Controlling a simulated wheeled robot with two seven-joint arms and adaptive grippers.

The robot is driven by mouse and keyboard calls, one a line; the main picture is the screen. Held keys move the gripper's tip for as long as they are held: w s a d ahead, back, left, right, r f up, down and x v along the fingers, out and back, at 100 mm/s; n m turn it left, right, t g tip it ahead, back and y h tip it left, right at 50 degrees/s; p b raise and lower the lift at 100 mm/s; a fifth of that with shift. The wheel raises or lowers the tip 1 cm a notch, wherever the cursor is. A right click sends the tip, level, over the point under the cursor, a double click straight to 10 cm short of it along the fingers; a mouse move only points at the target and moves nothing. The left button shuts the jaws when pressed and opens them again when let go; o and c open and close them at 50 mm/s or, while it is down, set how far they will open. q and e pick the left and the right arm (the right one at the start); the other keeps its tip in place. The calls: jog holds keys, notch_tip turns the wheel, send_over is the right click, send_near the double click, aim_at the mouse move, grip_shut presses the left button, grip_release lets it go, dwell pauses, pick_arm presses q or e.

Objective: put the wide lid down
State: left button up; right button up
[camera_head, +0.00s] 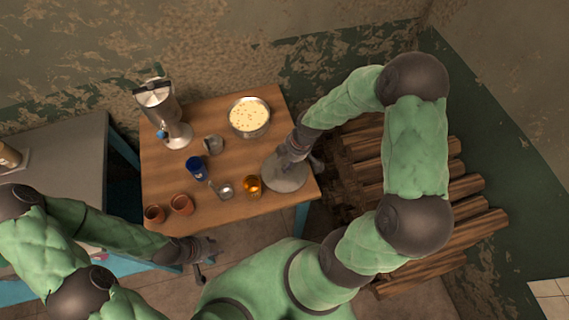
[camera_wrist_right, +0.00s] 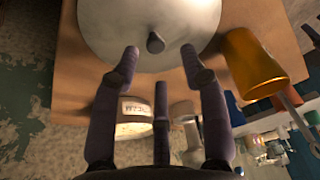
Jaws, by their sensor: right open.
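The wide lid (camera_head: 284,176) is a grey disc with a small dark knob. It lies on the wooden table near the right edge and appears flat. In the right wrist view the lid (camera_wrist_right: 190,18) fills the top, its knob between my fingertips. My right gripper (camera_wrist_right: 159,49) is open, with visible gaps between its fingers and the knob. In the head view my right gripper (camera_head: 294,150) is over the lid and hides part of it. My left gripper (camera_head: 207,252) is in front of the table, apart from everything on it; its fingers are too small to read.
A wide metal pan (camera_head: 249,117) with pale yellow contents stands behind the lid. An amber glass (camera_head: 252,185) is close to the lid's left. A blue cup (camera_head: 196,167), two terracotta cups (camera_head: 181,204) and a tall metal vessel (camera_head: 163,112) stand further left on the table (camera_head: 250,208).

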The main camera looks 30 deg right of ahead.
aim_at(293, 172)
jog(key=p+v, duration=0.1)
jog(key=v, duration=0.6)
jog(key=shift+r, duration=0.4)
